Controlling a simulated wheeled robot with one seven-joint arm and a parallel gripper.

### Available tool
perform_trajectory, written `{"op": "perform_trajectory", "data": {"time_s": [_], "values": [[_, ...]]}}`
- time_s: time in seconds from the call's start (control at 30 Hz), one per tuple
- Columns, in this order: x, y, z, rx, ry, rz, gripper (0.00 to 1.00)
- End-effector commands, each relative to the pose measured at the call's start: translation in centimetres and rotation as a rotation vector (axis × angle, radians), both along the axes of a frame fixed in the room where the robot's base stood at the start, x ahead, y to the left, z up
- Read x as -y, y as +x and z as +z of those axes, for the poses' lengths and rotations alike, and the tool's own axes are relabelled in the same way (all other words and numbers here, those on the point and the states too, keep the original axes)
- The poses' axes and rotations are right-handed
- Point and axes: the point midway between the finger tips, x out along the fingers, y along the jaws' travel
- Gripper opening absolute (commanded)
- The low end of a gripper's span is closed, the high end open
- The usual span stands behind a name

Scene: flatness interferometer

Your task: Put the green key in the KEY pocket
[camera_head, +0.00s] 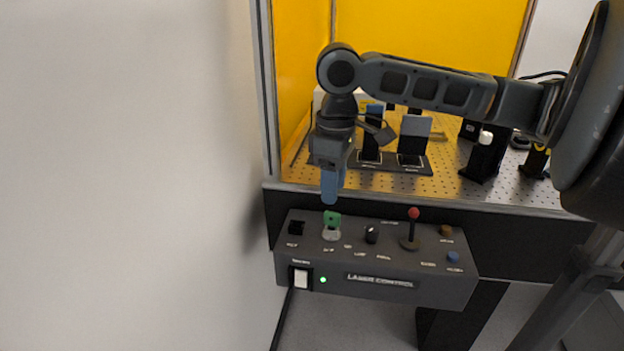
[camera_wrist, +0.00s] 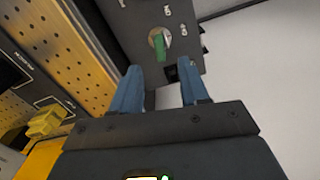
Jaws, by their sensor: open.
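The green key (camera_head: 332,218) stands upright in a round silver lock on the sloping top of the dark laser control box (camera_head: 375,292). In the wrist view the green key (camera_wrist: 160,46) shows beyond the fingertips, in its round lock. The KEY pocket seems to be the dark square opening (camera_head: 296,228) left of the lock; its label is too small to read surely. My gripper (camera_head: 330,198) points down just above the key, apart from it. In the wrist view its two blue fingers (camera_wrist: 164,88) are spread with nothing between them.
The box also carries a black knob (camera_head: 372,234), a red-tipped lever (camera_head: 413,228), brown and blue buttons, and a white switch (camera_head: 301,279) with a green light. Behind is a perforated optical table (camera_head: 450,188) with several mounts and yellow panels. A pale wall (camera_head: 130,180) fills the left.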

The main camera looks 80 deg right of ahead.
Motion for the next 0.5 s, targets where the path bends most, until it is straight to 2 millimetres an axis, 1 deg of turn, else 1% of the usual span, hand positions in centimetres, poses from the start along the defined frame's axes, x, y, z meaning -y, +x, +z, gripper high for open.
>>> {"op": "perform_trajectory", "data": {"time_s": [0.17, 0.4, 0.5], "values": [[0.1, -0.2, -1.7, -0.008, 0.002, -0.004, 0.45], [0.0, -0.2, -5.3, -0.006, 0.003, -0.003, 0.45], [0.1, -0.2, -6.4, -0.005, 0.001, -0.003, 0.45]]}}
